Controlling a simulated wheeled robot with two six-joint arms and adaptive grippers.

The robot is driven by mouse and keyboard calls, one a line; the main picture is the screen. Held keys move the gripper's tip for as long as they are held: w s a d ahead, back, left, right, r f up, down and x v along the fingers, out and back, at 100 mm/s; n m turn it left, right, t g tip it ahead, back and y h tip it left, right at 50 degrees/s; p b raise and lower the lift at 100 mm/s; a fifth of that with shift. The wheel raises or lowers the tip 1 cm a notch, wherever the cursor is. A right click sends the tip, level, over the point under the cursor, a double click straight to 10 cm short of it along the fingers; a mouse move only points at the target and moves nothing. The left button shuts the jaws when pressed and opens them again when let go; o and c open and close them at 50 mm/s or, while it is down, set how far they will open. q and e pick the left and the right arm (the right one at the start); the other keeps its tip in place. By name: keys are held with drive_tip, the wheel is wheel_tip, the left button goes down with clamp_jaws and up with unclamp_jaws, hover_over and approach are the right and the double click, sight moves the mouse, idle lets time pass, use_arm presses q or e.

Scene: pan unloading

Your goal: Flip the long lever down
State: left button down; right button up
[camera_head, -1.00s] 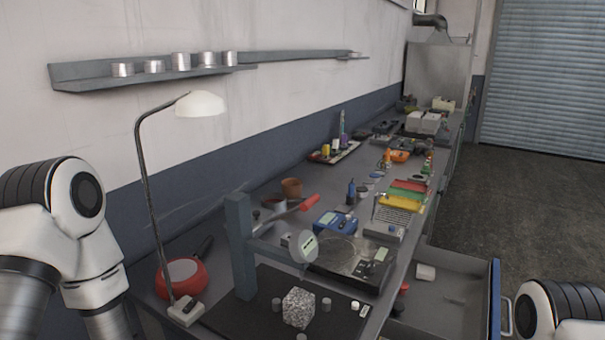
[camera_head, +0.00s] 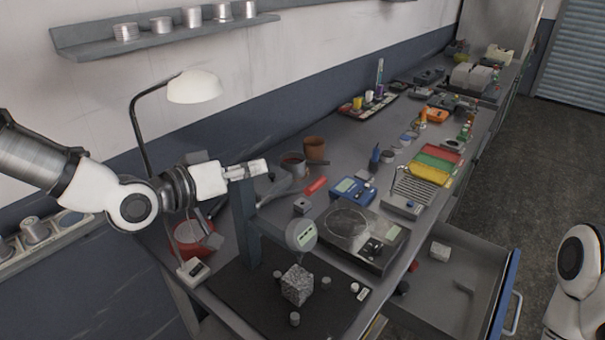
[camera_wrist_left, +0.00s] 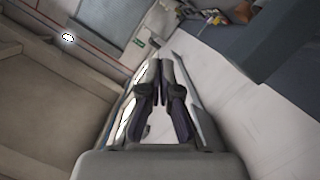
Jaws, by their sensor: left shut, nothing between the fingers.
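The long lever is a thin grey bar with a red handle (camera_head: 316,185), on a grey upright post (camera_head: 246,215) at the bench's near end. It points to the right, its handle end a little higher than its post end. My left gripper (camera_head: 262,167) comes in from the left, shut and empty, near the post's top and left of the red handle. It appears apart from the lever. In the left wrist view my fingers (camera_wrist_left: 160,65) are together, and the lever is not seen there. Only part of my right arm shows at lower right; its gripper is out of view.
A dial gauge (camera_head: 301,236) hangs from the post above a speckled cube (camera_head: 297,285). A desk lamp (camera_head: 194,87) stands behind my left arm. Brown pots (camera_head: 314,148), a scale (camera_head: 352,239) and a blue meter (camera_head: 352,190) lie beyond. An open drawer (camera_head: 450,285) sticks out at right.

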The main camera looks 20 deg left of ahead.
use_arm(q)
drive_tip(key=w+d+f+p, duration=0.1)
drive_tip(key=w+d, duration=0.1)
drive_tip(key=w+d+f+p, duration=0.1)
drive_tip(key=w+d+f, duration=0.1)
drive_tip(key=w, duration=0.1)
drive_tip(key=w+d+f+p, duration=0.1)
drive_tip(key=w+d, duration=0.1)
drive_tip(key=w, duration=0.1)
drive_tip(key=shift+w+d+f, duration=0.1)
drive_tip(key=shift+d+f, duration=0.2)
drive_tip(key=shift+f, duration=0.05)
drive_tip(key=shift+d+f+p, duration=0.15)
drive_tip(key=shift+f+p, duration=0.15)
drive_tip(key=shift+s, duration=0.2)
